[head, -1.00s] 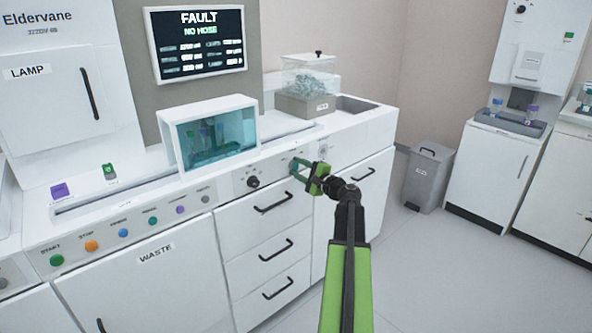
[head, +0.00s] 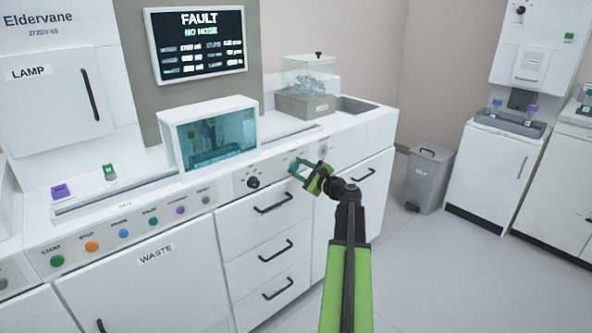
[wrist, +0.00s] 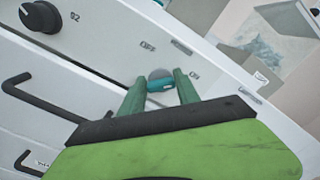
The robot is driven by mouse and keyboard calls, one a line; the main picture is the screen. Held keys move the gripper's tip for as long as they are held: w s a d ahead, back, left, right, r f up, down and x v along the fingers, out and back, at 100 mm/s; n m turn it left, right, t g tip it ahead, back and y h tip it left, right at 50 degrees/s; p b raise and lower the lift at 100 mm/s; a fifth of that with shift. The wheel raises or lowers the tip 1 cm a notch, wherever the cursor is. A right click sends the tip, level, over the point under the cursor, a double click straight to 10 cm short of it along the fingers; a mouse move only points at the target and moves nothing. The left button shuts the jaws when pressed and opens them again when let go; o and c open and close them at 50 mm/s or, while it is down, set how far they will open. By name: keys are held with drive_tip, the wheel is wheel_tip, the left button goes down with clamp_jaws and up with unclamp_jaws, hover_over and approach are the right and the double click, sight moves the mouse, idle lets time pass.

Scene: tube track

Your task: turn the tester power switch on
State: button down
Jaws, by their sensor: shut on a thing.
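The tester power switch (wrist: 160,76) is a small round grey and teal knob on the white front panel, between the printed words OFF and ON in the wrist view. My gripper (wrist: 160,88) has its two green fingers on either side of the knob and is shut on it. In the head view my gripper (head: 299,169) reaches the panel right of the black dial, and its fingers hide most of the switch. I cannot tell which way the switch is set.
A black dial (head: 253,182) sits left of the switch, above drawers with black handles (head: 273,203). A screen (head: 198,45) reads FAULT. A glass-fronted box (head: 210,135) and a clear-lidded bin (head: 307,100) stand on the counter.

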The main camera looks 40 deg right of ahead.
drive_tip(key=shift+d, duration=0.1)
drive_tip(key=c, duration=0.9)
unclamp_jaws()
drive_tip(key=s, duration=0.5)
drive_tip(key=s+a, duration=0.1)
drive_tip(key=s, duration=1.1)
drive_tip(key=shift+s+a, duration=0.2)
